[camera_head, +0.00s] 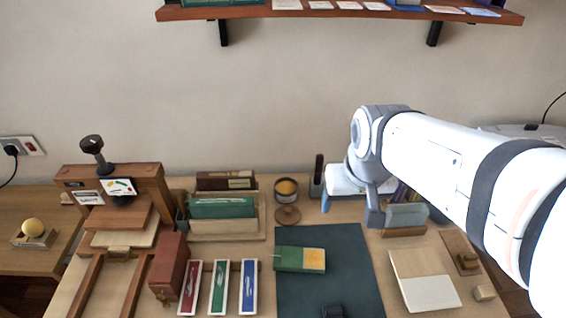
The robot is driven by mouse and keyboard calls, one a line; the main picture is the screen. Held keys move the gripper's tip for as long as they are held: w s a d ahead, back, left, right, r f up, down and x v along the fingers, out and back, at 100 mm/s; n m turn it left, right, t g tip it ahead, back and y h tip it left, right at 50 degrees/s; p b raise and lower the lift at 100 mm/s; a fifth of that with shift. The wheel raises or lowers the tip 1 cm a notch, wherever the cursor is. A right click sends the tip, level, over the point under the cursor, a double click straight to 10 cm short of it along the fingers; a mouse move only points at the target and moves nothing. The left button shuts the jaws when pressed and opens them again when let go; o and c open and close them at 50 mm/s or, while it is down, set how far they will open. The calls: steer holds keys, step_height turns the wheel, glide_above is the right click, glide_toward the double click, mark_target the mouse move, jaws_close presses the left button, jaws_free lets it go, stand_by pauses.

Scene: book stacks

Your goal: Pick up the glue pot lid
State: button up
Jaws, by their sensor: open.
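The glue pot (286,187) stands uncovered near the back of the table, with amber glue showing inside. A round wooden lid with a small knob, the glue pot lid (288,215), lies flat on the table just in front of the pot. My gripper (374,218) hangs down to the right of the lid, well apart from it, above the back right of the dark green mat. It is open, with nothing seen between its fingers. My arm hides part of the table's right side.
A wooden rack (252,228) with green items stands left of the lid. A green-and-yellow block (300,259) lies on the green mat (345,275). A wooden press (110,180) is at left. A wall shelf (340,13) hangs above.

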steer(key=o, duration=0.6)
steer(key=shift+g, duration=0.7)
steer(key=w+a+f+b, duration=0.1)
steer(key=w+f, duration=0.2)
steer(key=w, duration=0.2)
steer(key=w+a+f+b, duration=0.1)
steer(key=w+f, duration=0.2)
steer(key=w, duration=0.1)
steer(key=w+a+f+b, duration=0.1)
steer(key=w+a+f, duration=0.1)
steer(key=w, duration=0.3)
steer(key=shift+w+f, duration=0.3)
steer(key=shift+f, duration=0.3)
steer(key=g+b, duration=0.1)
steer(key=b, duration=0.1)
glide_above(288, 210)
step_height(288, 210, down, 17)
steer(key=shift+d+r, duration=0.1)
steer(key=shift+r, duration=0.05)
steer(key=shift+w+f+p, duration=0.1)
steer(key=shift+f+p, duration=0.3)
steer(key=shift+f, duration=3.6)
